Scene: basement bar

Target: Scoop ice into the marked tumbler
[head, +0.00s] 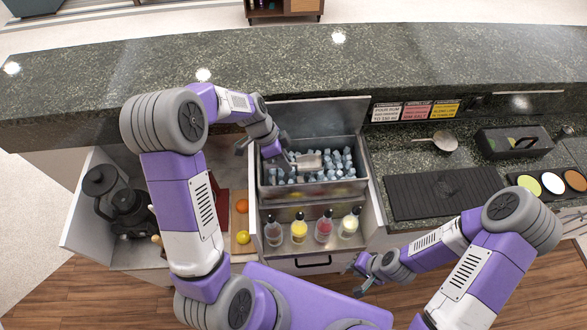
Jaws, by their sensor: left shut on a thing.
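A metal ice scoop (309,161) is in the ice bin (350,183), its bowl over the ice cubes (336,172). My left gripper (281,157) is shut on the scoop at its handle end, inside the left part of the bin. The handle is mostly hidden by the gripper. I cannot tell whether the scoop holds ice. My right gripper (355,281) is low in front of the counter, right of the bottle rack, apart from the bin, with its fingers apart and empty. I cannot make out a marked tumbler in the head view.
Several bottles (324,228) stand in a rack before the bin. Fruit, including an orange (241,206), and a dark pitcher (130,205) are left. Right are a black mat (440,192), strainer (445,141), black caddy (513,141) and garnish tray (549,184).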

